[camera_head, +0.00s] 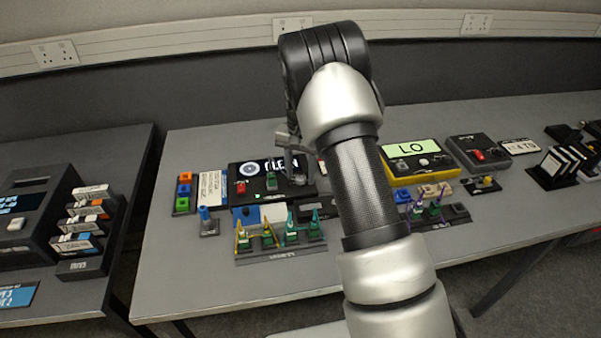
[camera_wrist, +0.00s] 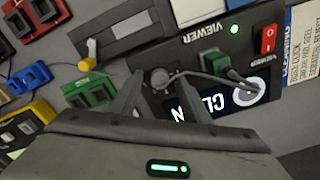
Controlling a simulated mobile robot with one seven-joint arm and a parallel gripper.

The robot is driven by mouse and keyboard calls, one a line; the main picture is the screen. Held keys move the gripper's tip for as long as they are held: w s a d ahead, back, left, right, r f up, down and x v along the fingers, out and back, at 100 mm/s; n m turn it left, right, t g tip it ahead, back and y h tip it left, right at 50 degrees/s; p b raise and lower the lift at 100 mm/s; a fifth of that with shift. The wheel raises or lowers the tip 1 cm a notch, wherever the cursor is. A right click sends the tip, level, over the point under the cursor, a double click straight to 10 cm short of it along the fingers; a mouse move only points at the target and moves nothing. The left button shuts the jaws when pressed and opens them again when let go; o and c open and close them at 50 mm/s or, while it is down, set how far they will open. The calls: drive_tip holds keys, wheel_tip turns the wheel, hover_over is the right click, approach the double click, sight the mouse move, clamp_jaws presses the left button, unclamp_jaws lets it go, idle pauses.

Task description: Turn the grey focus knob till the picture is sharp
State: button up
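The viewer (camera_head: 245,198) is a black box on the middle table, with a dark screen (camera_head: 262,167) showing a white ring and white letters, partly covered. In the wrist view the screen (camera_wrist: 217,98) shows a ring and letters that look fairly crisp; my finger hides some. The grey focus knob (camera_wrist: 159,78) is round and sits on the viewer's face. My gripper (camera_wrist: 158,76) points down at the viewer, its two fingers apart on either side of the knob. I cannot tell whether they touch it. In the head view my gripper (camera_head: 291,150) is partly hidden by my arm.
On the viewer are a red switch (camera_wrist: 268,40), a green plug (camera_wrist: 213,62) with a grey cable and a lit green lamp (camera_wrist: 234,29). Green clips (camera_head: 290,236) stand in front.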

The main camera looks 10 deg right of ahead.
wheel_tip(320, 180, up, 18)
drive_tip(key=p, duration=0.1)
drive_tip(key=shift+f, duration=0.25)
wheel_tip(320, 180, up, 8)
drive_tip(key=t+p, duration=0.1)
drive_tip(key=p, duration=0.1)
hover_over(301, 177)
drive_tip(key=s, duration=0.5)
drive_tip(key=s+r+n+t+p, duration=0.2)
drive_tip(key=s+r+p, duration=0.1)
drive_tip(key=s+r, duration=0.7)
drive_tip(key=s+r+n+t+p, duration=0.1)
drive_tip(key=s+n+t+p, duration=0.1)
drive_tip(key=s, duration=1.7)
drive_tip(key=shift+s+r+n+t+p, duration=0.15)
drive_tip(key=shift+r+n+t+p, duration=0.2)
drive_tip(key=shift+n+p, duration=0.55)
